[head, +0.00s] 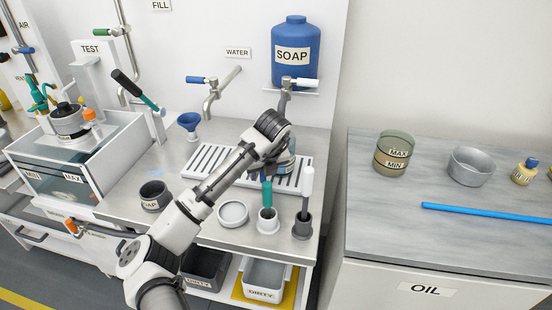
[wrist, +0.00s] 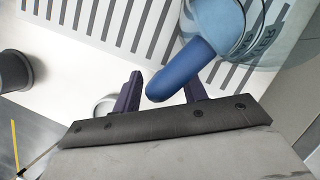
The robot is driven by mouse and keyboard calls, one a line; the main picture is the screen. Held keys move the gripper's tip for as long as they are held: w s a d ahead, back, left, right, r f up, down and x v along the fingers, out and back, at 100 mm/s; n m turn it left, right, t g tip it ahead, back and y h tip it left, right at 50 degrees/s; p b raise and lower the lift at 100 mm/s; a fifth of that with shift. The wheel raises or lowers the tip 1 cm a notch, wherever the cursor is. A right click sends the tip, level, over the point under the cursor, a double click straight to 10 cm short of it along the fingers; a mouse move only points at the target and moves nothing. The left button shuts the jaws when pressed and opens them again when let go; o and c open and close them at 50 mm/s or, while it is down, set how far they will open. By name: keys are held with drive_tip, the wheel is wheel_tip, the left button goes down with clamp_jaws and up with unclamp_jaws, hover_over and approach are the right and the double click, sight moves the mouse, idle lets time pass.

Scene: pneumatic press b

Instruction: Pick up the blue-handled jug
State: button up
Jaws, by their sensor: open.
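The jug is clear with a thick blue handle. In the wrist view its see-through body (wrist: 265,35) is at the upper right, cut off by the frame edge, and its blue handle (wrist: 185,70) points down toward my gripper (wrist: 162,85). The two dark fingers are apart, and the handle's end shows between them; I cannot tell whether they touch it. In the head view my gripper (head: 268,168) is at the jug (head: 291,160), which stands on the slotted drain plate and is largely hidden by my wrist and gripper.
The slotted drain plate (head: 207,160) lies under the taps. A blue soap tank (head: 295,62) hangs above. A green-handled brush (head: 267,195), a white-handled tool (head: 306,190) and a round dish (head: 233,213) stand in front. A blue funnel (head: 189,122) is left.

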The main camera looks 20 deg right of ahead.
clamp_jaws()
idle(0.4)
